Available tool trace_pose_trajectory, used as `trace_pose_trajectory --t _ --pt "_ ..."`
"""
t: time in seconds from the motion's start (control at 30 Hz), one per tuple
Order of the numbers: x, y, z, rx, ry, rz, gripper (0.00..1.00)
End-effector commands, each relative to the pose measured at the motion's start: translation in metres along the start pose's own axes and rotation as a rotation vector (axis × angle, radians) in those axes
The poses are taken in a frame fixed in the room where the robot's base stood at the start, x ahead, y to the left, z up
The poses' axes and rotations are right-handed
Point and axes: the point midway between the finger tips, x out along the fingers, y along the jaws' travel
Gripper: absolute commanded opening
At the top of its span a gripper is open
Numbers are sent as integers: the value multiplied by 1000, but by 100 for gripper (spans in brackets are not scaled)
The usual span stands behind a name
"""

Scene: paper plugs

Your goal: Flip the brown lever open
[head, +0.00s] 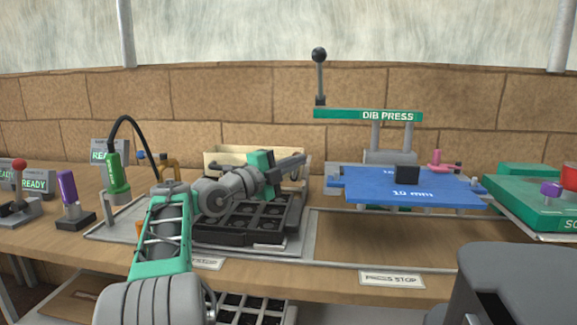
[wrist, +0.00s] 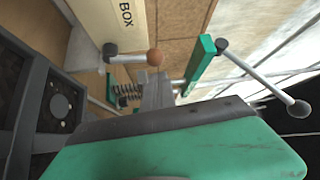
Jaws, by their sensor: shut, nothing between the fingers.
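The brown lever shows in the wrist view as a grey arm with a round brown knob (wrist: 155,57), beside the cream box. Its grey arm runs left from the knob to a pivot against the box. In the head view I cannot make out the knob behind my gripper. My gripper (head: 303,157) is shut and empty, reaching right over the black tray at the box's front right corner. In the wrist view its grey fingers (wrist: 157,92) point up the picture toward the knob, with a small gap in the picture; I cannot tell whether they touch.
The cream box (head: 225,157) stands behind the black tray (head: 235,238). The DIB PRESS (head: 375,115), with a tall black-knobbed handle, and a blue plate (head: 430,187) stand to the right. A green lamp-like tool (head: 116,175) and purple lever (head: 68,188) stand left.

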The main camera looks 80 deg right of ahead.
Motion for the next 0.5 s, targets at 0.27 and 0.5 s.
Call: trace_pose_trajectory --t 0.27,0.5 --pt "-31 -3 -26 0 -10 -2 0" --pt "-85 -1 -29 -2 -1 -1 0"
